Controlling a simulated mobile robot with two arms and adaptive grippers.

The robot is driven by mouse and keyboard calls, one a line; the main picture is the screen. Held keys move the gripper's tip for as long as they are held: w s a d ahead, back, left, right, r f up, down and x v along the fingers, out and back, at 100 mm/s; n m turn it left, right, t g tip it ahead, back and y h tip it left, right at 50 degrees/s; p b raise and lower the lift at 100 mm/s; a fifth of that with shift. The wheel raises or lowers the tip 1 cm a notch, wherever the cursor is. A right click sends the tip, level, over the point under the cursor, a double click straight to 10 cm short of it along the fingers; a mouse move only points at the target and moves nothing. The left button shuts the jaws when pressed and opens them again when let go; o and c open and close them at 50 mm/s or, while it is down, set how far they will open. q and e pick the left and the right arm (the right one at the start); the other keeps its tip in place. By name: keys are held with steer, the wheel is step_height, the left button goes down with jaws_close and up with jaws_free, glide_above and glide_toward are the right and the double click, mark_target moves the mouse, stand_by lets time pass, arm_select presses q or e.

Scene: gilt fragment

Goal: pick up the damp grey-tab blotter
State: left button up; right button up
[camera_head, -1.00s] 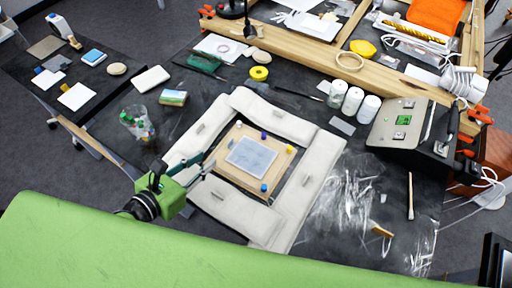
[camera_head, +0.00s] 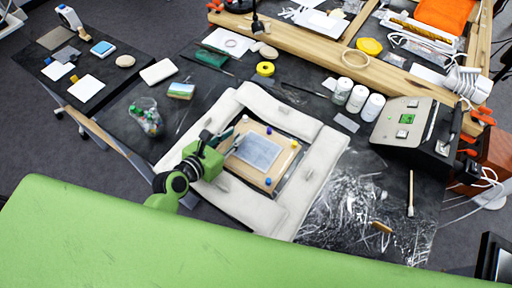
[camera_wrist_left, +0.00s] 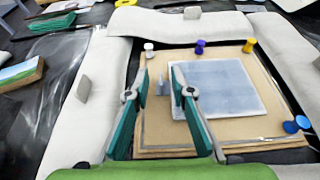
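The blotter is a pale blue-grey square sheet (camera_head: 258,152) lying flat on a tan board; it also shows in the left wrist view (camera_wrist_left: 225,88). A small grey tab (camera_wrist_left: 162,88) stands up at its left side; whether it joins the sheet is unclear. My left gripper (camera_head: 232,141) is over the board's left side, beside the sheet. In the left wrist view its two teal fingers (camera_wrist_left: 160,78) are spread apart with the tab seen between them, and they appear to hold nothing. The right fingertip overlaps the sheet's left edge in that view.
White padded bolsters (camera_head: 310,175) frame the tan board (camera_head: 283,158). Coloured pins, including a blue one (camera_wrist_left: 290,127), stand at the board's edges. White jars (camera_head: 357,98) and a grey device (camera_head: 405,122) are to the right.

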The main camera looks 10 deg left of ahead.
arm_select(q)
steer(key=shift+w+f, duration=0.1)
steer(key=shift+w, duration=0.05)
jaws_close()
steer(key=shift+r, duration=0.2)
